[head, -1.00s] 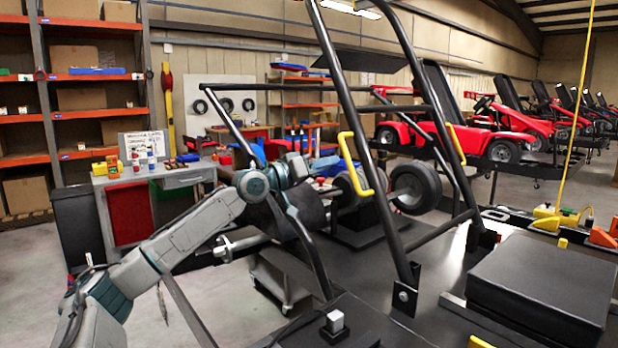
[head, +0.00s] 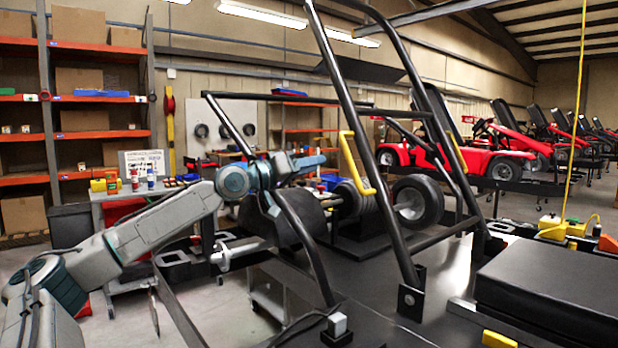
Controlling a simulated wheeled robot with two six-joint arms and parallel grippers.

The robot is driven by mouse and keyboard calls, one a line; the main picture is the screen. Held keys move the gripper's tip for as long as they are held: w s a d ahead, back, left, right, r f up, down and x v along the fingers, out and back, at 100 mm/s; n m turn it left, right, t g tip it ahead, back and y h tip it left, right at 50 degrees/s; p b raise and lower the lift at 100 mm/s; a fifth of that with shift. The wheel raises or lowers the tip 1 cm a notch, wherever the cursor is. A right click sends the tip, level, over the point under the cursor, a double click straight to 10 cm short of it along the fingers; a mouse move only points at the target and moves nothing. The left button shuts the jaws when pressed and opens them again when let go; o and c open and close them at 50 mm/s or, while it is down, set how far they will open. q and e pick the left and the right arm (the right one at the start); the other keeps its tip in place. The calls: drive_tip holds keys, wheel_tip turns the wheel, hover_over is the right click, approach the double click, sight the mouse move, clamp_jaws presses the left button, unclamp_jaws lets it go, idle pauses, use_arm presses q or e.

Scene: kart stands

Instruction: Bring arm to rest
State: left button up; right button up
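My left arm (head: 165,225) comes in from the left and reaches up to the middle of the head view. Its wrist (head: 240,181) is beside the sloping black tubes of a kart frame (head: 325,150). My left gripper (head: 308,162) is at the arm's far end, small and partly behind a black tube. Its fingers are not clear enough to tell whether they are open or shut, and I see nothing clearly held. My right arm and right gripper are not in view.
The kart frame has a yellow handle (head: 354,165), a wheel (head: 418,201) and a black pad (head: 555,290) close by. A workbench (head: 190,190) with small bottles and orange-beamed shelving (head: 90,135) stand behind. Red karts (head: 500,150) stand at the back right. Grey floor shows lower left.

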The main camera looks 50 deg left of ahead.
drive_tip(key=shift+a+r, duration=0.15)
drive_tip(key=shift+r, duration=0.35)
